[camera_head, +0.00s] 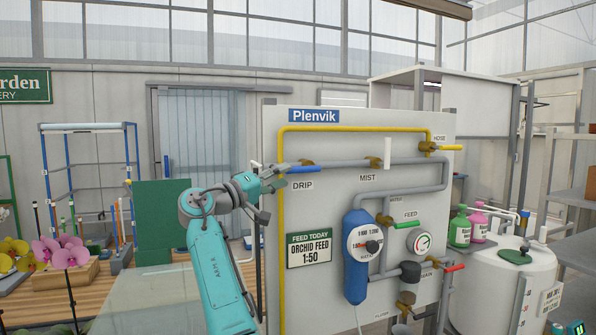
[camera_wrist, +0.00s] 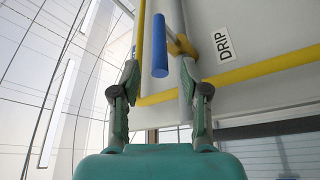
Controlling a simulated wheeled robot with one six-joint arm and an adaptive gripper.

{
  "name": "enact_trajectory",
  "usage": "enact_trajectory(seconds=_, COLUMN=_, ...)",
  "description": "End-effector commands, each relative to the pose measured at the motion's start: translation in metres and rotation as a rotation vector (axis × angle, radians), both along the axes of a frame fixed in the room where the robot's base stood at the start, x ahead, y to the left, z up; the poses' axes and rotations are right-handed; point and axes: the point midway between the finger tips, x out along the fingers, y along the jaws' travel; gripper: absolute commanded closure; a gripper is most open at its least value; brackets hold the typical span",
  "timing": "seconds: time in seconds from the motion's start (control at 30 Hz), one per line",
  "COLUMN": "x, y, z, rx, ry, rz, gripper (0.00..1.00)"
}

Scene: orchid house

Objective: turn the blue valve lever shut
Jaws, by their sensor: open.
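The blue valve lever (camera_head: 303,169) sits at the brass valve labelled DRIP, on the left of the white Plenvik panel (camera_head: 340,205). It lies roughly level, along the grey pipe. In the wrist view the blue lever (camera_wrist: 160,50) hangs between the two fingertips, with its near end close to the tip line; I see no contact. My gripper (camera_head: 275,180) is open just left of the lever, at the panel's left edge. In the wrist view my gripper (camera_wrist: 160,82) has both fingers apart, with nothing clamped. Its right finger is close to the grey pipe.
A yellow pipe (camera_head: 360,128) frames the panel and passes close to my gripper. To the right are a white MIST lever (camera_head: 387,153), a green FEED lever (camera_head: 407,224) and a red MAIN lever (camera_head: 454,268). Pink orchids (camera_head: 70,252) stand at far left.

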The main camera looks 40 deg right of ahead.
Motion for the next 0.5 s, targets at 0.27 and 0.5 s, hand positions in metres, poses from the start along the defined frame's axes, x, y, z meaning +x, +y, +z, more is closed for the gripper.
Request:
enact_trajectory(seconds=0.27, x=0.002, y=-0.044, z=0.01, rx=0.0, ry=0.001, rz=-0.002, gripper=0.55)
enact_trajectory(seconds=0.5, x=0.003, y=-0.059, z=0.013, rx=0.0, ry=0.0, rz=0.0, gripper=0.55)
